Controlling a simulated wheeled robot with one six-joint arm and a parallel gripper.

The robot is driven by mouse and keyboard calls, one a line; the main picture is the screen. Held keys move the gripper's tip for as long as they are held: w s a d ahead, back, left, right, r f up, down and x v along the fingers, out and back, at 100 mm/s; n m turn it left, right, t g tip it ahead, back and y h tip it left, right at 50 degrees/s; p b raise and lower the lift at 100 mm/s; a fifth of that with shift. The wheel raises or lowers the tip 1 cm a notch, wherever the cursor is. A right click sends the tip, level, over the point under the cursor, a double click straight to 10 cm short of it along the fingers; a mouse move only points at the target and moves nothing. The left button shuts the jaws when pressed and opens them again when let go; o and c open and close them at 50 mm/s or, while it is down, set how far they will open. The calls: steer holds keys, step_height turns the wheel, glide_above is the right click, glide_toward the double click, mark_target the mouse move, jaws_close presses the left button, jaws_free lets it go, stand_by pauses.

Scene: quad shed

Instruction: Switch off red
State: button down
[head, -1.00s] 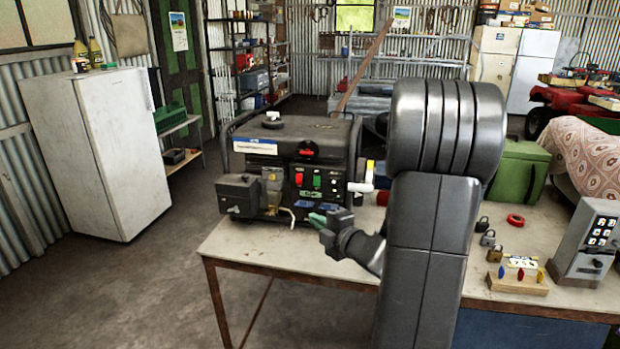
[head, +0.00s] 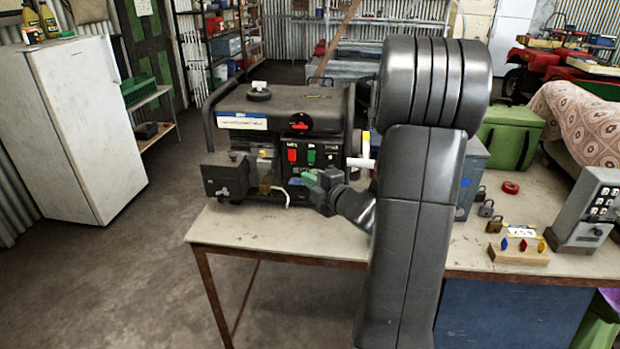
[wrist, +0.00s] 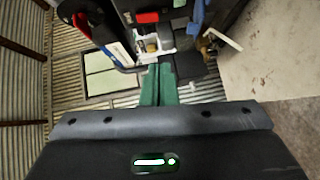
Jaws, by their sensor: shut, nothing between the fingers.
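A black generator (head: 265,105) stands on the bench. Its front panel carries a red rocker switch (head: 292,155) and a green switch (head: 311,156) side by side, with small markings too fine to read. My gripper (head: 308,177) is shut and empty, its green fingertips just below the two switches and in front of the panel. I cannot tell whether the tips touch the panel. In the wrist view the shut green fingers (wrist: 158,85) point at the generator's front; a red part (wrist: 148,17) shows beyond them, and I cannot tell which part it is.
A white fridge (head: 75,125) stands at the left. On the bench (head: 270,238) to the right are padlocks (head: 487,209), a red ring (head: 510,187), a wooden block with coloured pegs (head: 519,256) and a grey keypad box (head: 590,215). The bench's front left is clear.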

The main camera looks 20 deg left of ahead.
mark_target(290, 161)
steer(key=x, duration=0.3)
steer(key=w+p+x, duration=0.1)
steer(key=x, duration=0.2)
steer(key=d+x, duration=0.1)
steer(key=x, duration=0.2)
steer(key=shift+w+a, duration=0.1)
steer(key=shift+w, duration=0.25)
steer(key=shift+w+a+f, duration=0.15)
steer(key=shift+w, duration=0.55)
steer(key=shift+w+f+b, duration=0.15)
steer(key=shift+f+b, duration=0.2)
steer(key=shift+b, duration=0.2)
steer(key=shift+r+y, duration=0.15)
steer(key=shift+y, duration=0.15)
steer(key=shift+r, duration=0.1)
